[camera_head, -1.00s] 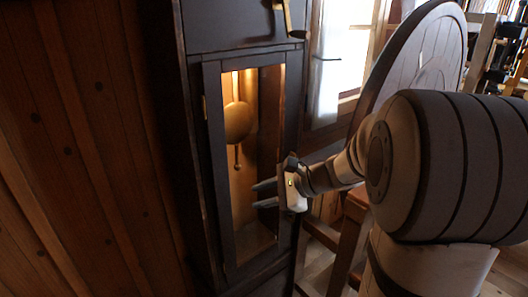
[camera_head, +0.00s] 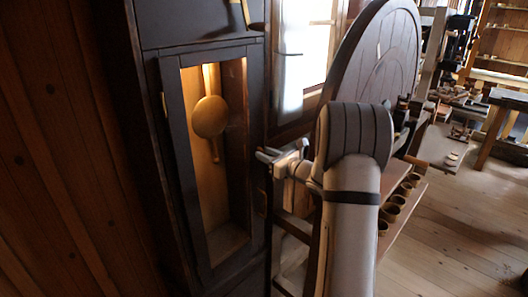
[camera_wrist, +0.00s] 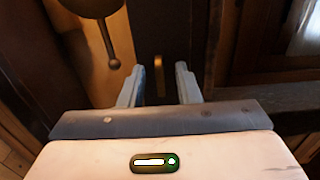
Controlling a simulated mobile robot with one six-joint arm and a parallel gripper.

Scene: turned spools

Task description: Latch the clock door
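The dark clock door (camera_head: 176,130) has a tall glass pane, with a round brass pendulum (camera_head: 209,117) behind it. The door looks closed or nearly closed in its frame; I cannot tell if it is fully flush. My gripper (camera_head: 266,154) is at the right side of the clock case, beside the door's right edge. In the wrist view my gripper (camera_wrist: 161,82) has its fingers apart with nothing held. A small upright brass piece (camera_wrist: 158,68), perhaps the latch, shows between and beyond the fingers on dark wood. The pendulum (camera_wrist: 92,8) shows at upper left there.
A brass fitting (camera_head: 243,12) sits higher on the clock. A large wooden wheel (camera_head: 370,60) stands right of the clock, behind my arm, near a window (camera_head: 303,55). Several small cups (camera_head: 393,205) line a low shelf. Open floor (camera_head: 450,230) lies at right.

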